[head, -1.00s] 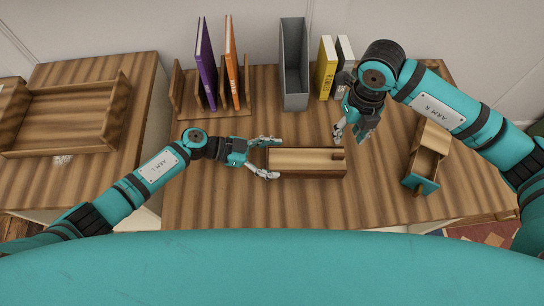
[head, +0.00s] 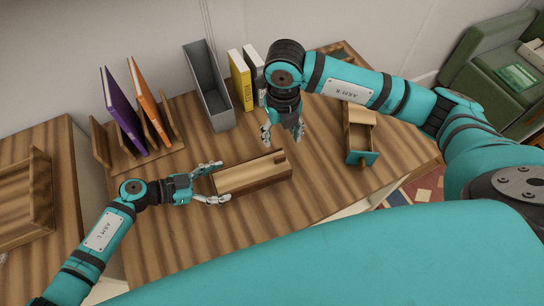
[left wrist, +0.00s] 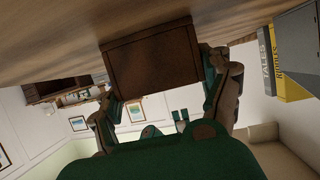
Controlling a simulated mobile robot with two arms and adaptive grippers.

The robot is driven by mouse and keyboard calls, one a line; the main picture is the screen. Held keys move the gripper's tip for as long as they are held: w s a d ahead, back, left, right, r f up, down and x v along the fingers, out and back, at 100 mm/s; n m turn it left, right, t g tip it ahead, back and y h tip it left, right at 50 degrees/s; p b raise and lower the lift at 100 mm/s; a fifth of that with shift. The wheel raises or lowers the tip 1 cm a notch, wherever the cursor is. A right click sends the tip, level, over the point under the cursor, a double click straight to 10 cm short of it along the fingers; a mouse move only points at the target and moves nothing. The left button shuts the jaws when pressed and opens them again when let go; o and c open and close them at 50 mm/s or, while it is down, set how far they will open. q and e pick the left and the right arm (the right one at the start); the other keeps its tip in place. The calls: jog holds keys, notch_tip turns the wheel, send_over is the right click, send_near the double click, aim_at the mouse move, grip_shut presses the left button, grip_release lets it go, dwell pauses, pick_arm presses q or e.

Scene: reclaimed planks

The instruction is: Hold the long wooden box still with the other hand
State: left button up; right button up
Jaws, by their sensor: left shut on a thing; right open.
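The long wooden box (head: 240,180) lies on the plank table in the head view, with a pale top and a small dark piece near its right end. My left gripper (head: 216,182) is shut on the box's left end, one finger along each long side. In the left wrist view the box's dark end face (left wrist: 152,65) sits between the two fingers (left wrist: 165,88). My right gripper (head: 283,138) is open and empty, fingers pointing down, just behind the box's right end. I cannot tell its exact height.
A small wooden box with a teal front (head: 361,157) stands to the right. Behind are a grey file holder (head: 208,85), a yellow book (head: 241,80), and a wooden rack (head: 100,143) with purple (head: 124,112) and orange (head: 150,102) books. The table front is clear.

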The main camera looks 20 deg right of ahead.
aim_at(280, 156)
notch_tip(280, 156, down, 11)
jog(key=shift+r, duration=0.1)
jog(key=shift+c, duration=0.4)
grip_shut()
